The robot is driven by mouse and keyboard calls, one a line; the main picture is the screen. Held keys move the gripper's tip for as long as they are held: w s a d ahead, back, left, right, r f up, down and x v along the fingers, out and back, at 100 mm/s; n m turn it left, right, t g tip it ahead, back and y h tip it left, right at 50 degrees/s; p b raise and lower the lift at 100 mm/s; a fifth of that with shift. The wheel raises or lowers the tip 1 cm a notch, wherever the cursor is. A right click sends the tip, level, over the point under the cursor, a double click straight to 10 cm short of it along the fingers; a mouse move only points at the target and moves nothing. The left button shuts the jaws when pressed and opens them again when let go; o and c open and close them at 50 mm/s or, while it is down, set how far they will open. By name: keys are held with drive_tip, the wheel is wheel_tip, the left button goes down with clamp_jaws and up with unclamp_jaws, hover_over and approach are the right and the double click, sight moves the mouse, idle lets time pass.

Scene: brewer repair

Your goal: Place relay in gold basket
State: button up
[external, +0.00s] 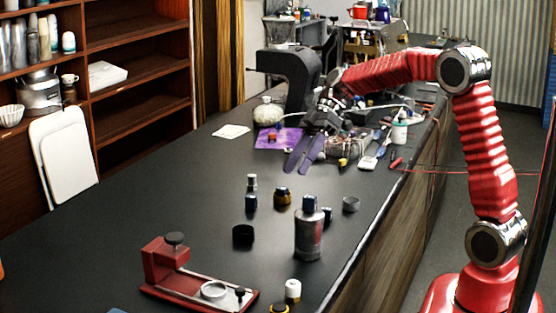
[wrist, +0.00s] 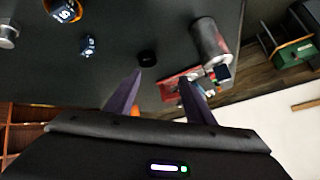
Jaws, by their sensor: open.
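The gold basket (external: 282,201) stands on the black bench near its middle, with a dark blue cube (external: 282,190) in its top. In the wrist view this cube (wrist: 64,10) has white marks and sits at the upper left. A second small blue cube (external: 251,203) lies to the left of the basket; it shows in the wrist view (wrist: 87,46) too. Another blue cube (external: 310,203) is on top of a metal canister. I cannot tell which cube is the relay. My gripper (external: 297,168) has purple fingers, open and empty, above the bench beyond the basket; they also show in the wrist view (wrist: 160,90).
The metal canister (external: 309,238) stands near the right edge. A black ring (external: 243,235), a grey cup (external: 351,204) and a red fixture (external: 190,275) are on the bench. A black clamp-shaped frame (external: 287,75) and clutter lie behind.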

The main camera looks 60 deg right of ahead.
drive_tip(key=s+a+m+t+h, duration=0.1)
drive_tip(key=s+a+m+h, duration=0.2)
drive_tip(key=s, duration=1)
drive_tip(key=s+a+f+m+t+h, duration=0.1)
drive_tip(key=s+m+h, duration=0.4)
drive_tip(key=s, duration=0.8)
drive_tip(key=shift+a+m+t+h, duration=0.45)
drive_tip(key=shift+a+m, duration=0.35)
drive_tip(key=shift+a, duration=0.4)
drive_tip(key=shift+o, duration=0.6)
drive_tip(key=shift+s, duration=0.1)
